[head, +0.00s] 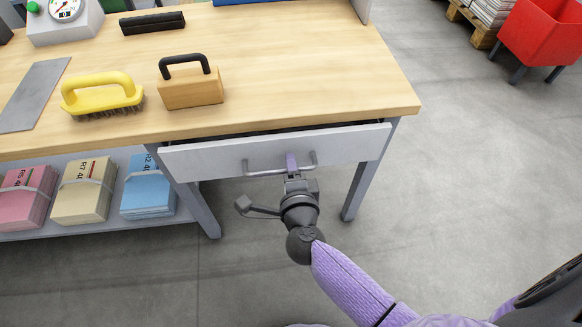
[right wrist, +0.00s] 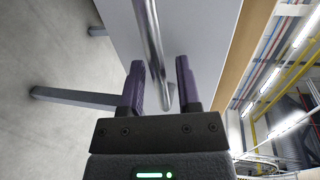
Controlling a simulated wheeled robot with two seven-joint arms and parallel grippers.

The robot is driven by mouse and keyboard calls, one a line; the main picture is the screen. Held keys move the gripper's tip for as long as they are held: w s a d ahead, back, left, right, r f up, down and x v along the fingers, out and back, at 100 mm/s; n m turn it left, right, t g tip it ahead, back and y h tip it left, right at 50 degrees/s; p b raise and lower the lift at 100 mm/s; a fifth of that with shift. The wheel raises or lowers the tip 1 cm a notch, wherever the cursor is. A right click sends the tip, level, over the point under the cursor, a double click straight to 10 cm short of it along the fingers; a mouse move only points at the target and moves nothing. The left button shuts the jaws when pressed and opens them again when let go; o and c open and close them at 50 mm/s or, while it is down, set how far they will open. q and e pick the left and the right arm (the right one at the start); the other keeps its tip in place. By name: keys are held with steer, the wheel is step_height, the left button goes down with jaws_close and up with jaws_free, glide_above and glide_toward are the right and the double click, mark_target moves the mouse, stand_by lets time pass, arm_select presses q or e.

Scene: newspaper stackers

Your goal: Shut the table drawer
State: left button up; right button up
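The table drawer (head: 350,147) has a light grey front and stands slightly out from under the wooden tabletop, with a dark gap along its upper edge. Its metal bar handle (head: 265,173) is at the middle of the front. My right gripper (head: 292,164) is at the handle, in front of the drawer. In the right wrist view, the fingers (right wrist: 160,80) stand apart, with the handle bar (right wrist: 152,35) passing between them and the drawer front (right wrist: 205,35) close behind. The fingers do not look clamped on the bar. My left gripper is not in view.
The tabletop (head: 290,75) holds a yellow-handled brush (head: 100,92), a wooden block with a black handle (head: 190,85) and a grey plate (head: 35,92). Bundled paper stacks (head: 85,190) lie on the shelf at left. A red bin (head: 545,32) stands far right. The floor at right is clear.

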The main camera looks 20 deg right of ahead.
jaws_close()
stand_by(1.2)
